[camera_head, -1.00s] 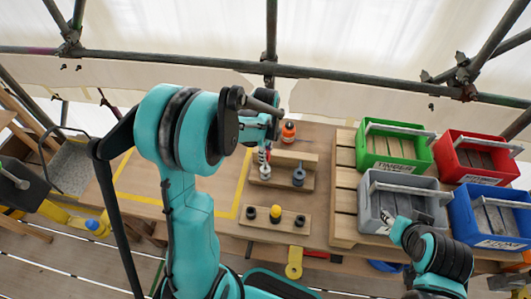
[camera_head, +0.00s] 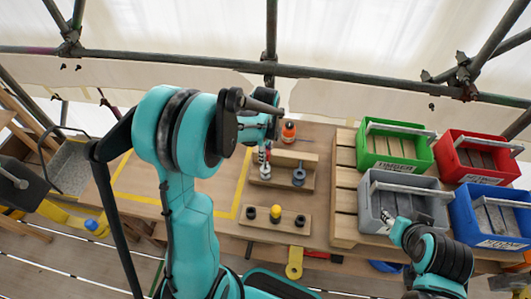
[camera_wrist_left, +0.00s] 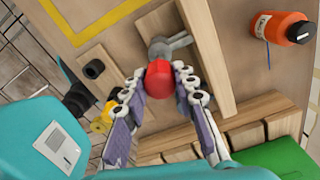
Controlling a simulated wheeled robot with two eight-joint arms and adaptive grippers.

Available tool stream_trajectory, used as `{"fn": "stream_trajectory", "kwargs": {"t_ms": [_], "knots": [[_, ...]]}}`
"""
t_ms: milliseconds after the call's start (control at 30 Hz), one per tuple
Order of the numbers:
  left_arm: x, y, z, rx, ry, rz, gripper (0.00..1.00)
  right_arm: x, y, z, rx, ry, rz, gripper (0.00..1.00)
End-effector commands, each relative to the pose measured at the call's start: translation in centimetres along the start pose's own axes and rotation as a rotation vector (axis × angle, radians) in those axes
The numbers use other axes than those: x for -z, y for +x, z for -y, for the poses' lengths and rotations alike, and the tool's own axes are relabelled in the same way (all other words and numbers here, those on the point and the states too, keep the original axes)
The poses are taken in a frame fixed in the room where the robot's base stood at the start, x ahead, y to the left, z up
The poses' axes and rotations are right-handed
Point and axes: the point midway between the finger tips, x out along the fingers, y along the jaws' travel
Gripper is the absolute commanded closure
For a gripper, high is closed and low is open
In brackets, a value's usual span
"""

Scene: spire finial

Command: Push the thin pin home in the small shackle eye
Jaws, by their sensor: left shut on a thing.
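My left gripper (camera_wrist_left: 158,92) is shut on the red head of the pin (camera_wrist_left: 158,79), seen from above in the left wrist view. The pin's shank is hidden under the head. A grey shackle (camera_wrist_left: 170,46) shows just beyond the head; I cannot tell how deep the pin sits in an eye. In the head view, my left gripper (camera_head: 265,146) is over the left end of a wooden block, above a small grey shackle (camera_head: 265,172). A larger dark shackle (camera_head: 299,176) stands to its right. My right gripper (camera_head: 389,217) is over the grey crate; its jaws are too small to read.
A front board (camera_head: 290,232) holds two dark rings and a yellow-topped piece. Green (camera_head: 394,160), red (camera_head: 480,170), grey (camera_head: 372,215) and blue (camera_head: 462,210) crates fill the right. The yellow-taped area at left is clear.

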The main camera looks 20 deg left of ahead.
Motion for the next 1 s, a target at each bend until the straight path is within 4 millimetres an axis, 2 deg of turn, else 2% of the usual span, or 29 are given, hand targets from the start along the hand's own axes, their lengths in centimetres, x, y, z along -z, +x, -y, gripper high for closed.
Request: {"fn": "stream_trajectory", "kwargs": {"t_ms": [667, 1000], "knots": [[0.00, 0.01, 0.01, 0.000, 0.000, 0.000, 1.00, -0.12, 0.17, 0.00, 0.000, 0.000, 0.000, 0.60], [0.00, 0.77, 0.01, 0.000, 0.000, 0.000, 1.00, -0.51, 0.71, 0.00, 0.000, 0.000, 0.000, 0.60]]}}
